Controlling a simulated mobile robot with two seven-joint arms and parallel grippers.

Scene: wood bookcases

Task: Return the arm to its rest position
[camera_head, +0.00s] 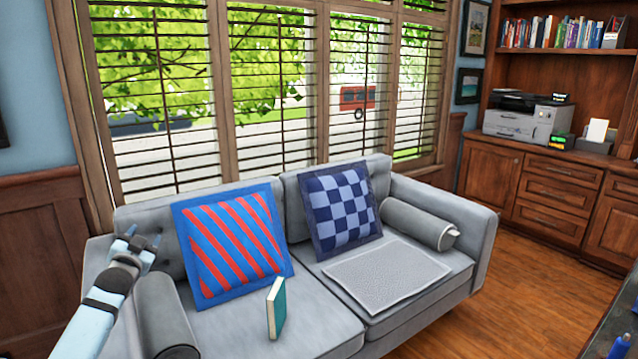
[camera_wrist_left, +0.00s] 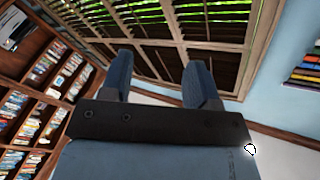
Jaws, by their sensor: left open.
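My left gripper (camera_head: 145,240) is raised at the left of the head view, over the left end of the grey sofa (camera_head: 310,298). Its two blue fingers are apart with nothing between them. My right gripper is in neither view. A teal book (camera_head: 276,308) stands upright on the sofa seat, apart from the left gripper and to its right.
A red-and-blue striped pillow (camera_head: 232,245) and a blue checked pillow (camera_head: 340,214) lean on the sofa back. A grey mat (camera_head: 386,276) lies on the right seat. A wooden cabinet with a printer (camera_head: 525,118) stands at the right. Wood floor (camera_head: 525,280) is clear beyond the sofa.

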